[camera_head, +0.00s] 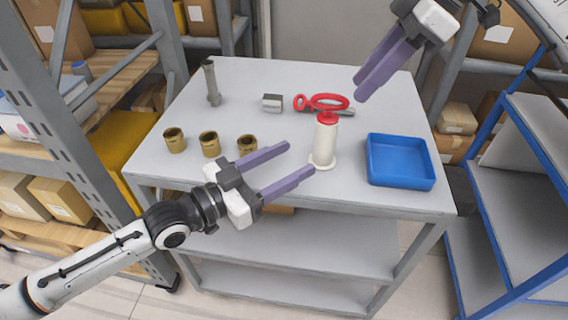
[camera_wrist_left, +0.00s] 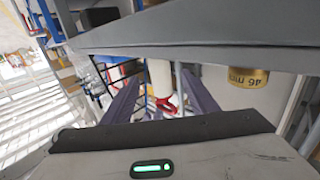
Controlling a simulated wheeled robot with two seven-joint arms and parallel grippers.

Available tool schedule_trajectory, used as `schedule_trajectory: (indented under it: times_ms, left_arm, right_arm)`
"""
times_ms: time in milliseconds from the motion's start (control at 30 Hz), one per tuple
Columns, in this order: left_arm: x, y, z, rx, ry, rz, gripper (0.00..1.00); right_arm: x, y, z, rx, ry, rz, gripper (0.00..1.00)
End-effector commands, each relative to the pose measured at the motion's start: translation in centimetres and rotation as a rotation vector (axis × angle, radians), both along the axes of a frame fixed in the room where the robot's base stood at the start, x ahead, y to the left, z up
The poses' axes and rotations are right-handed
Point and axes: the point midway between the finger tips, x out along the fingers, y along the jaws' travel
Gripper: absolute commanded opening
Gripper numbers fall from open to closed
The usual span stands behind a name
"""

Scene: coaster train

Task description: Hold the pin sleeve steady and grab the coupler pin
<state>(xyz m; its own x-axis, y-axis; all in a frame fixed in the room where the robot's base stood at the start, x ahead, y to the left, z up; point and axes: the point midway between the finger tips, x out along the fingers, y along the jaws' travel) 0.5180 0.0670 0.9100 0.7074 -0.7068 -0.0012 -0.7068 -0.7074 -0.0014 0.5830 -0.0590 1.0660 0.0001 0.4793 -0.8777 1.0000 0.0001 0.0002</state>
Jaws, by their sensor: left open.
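The white pin sleeve (camera_head: 325,141) stands upright on its round foot near the table's front edge. The coupler pin's red ring handle (camera_head: 330,102) sits at its top; any shaft inside is hidden. My left gripper (camera_head: 301,158) is open, its purple fingers reaching from the left toward the sleeve's lower part. In the left wrist view, the sleeve (camera_wrist_left: 161,76) and red handle (camera_wrist_left: 167,105) show between the spread fingers, with no visible grip. My right gripper (camera_head: 360,90) hangs above the table, up and right of the red handle. Its fingers look close together, their gap unclear.
Three brass cups (camera_head: 209,144) stand on the left of the table (camera_head: 260,85); one (camera_wrist_left: 248,77) shows in the left wrist view. A blue tray (camera_head: 400,181) sits right.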

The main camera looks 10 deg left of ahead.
Motion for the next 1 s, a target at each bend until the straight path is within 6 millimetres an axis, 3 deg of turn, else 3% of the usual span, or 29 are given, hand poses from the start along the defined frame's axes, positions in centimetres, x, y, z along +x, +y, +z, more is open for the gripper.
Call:
schedule_trajectory:
  times_ms: [500, 933, 1000]
  left_arm:
    - [5.8, -5.9, 0.1, -0.003, 0.0, 0.0, 0.54]
    - [6.5, -6.7, 0.0, -0.002, 0.001, -0.001, 0.54]
    - [6.5, -6.7, 0.0, -0.001, 0.0, -0.001, 0.45]
  right_arm:
    - [0.0, 0.0, 0.0, 0.0, 0.0, 0.0, 0.31]
    - [0.0, 0.0, 0.0, 0.0, 0.0, 0.0, 0.31]
    - [0.0, 0.0, 0.0, 0.0, 0.0, 0.0, 0.31]
